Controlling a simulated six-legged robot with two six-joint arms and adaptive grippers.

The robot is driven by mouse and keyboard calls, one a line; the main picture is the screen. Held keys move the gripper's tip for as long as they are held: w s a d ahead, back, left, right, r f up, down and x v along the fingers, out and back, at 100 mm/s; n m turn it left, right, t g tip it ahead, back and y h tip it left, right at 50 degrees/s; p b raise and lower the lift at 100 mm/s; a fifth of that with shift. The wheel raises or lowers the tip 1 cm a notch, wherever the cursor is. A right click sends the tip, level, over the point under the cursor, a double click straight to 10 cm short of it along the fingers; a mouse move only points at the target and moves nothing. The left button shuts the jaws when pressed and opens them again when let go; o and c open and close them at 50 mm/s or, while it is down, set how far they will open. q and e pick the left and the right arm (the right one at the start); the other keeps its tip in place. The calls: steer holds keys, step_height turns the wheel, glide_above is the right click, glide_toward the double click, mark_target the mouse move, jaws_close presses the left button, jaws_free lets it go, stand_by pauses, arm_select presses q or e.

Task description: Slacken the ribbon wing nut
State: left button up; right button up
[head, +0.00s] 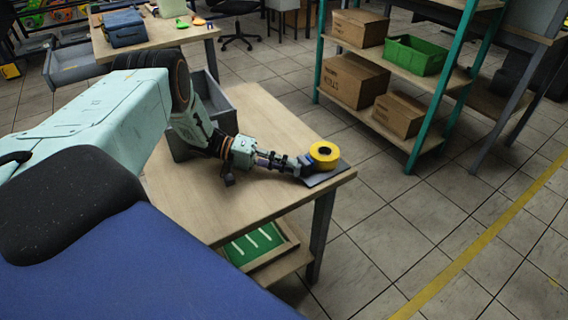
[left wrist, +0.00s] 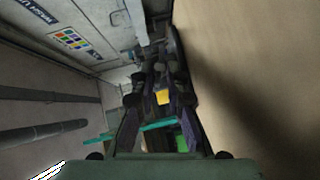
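A yellow ribbon roll (head: 323,153) sits on a dark flat plate (head: 328,176) at the table's far right corner in the head view. A small blue-grey part (head: 307,160) is at the roll's left side; I cannot tell whether it is the wing nut. My left gripper (head: 294,163) reaches in from the left, low over the table, with its tips at this part. In the left wrist view the dark fingers (left wrist: 158,84) point away from the camera, and a small yellow patch (left wrist: 162,97) shows between them. Their tips are too dark to judge. My right gripper is out of view.
The wooden table (head: 270,117) is mostly bare, with a grey bin (head: 222,98) behind my arm. A shelf beyond holds cardboard boxes (head: 355,80) and a green crate (head: 416,55). A green board (head: 252,245) lies on the table's lower shelf.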

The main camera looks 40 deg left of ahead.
arm_select(q)
steer(key=shift+o, duration=1)
steer(key=shift+w+d, duration=0.15)
steer(key=shift+w, duration=0.05)
steer(key=shift+s, duration=0.1)
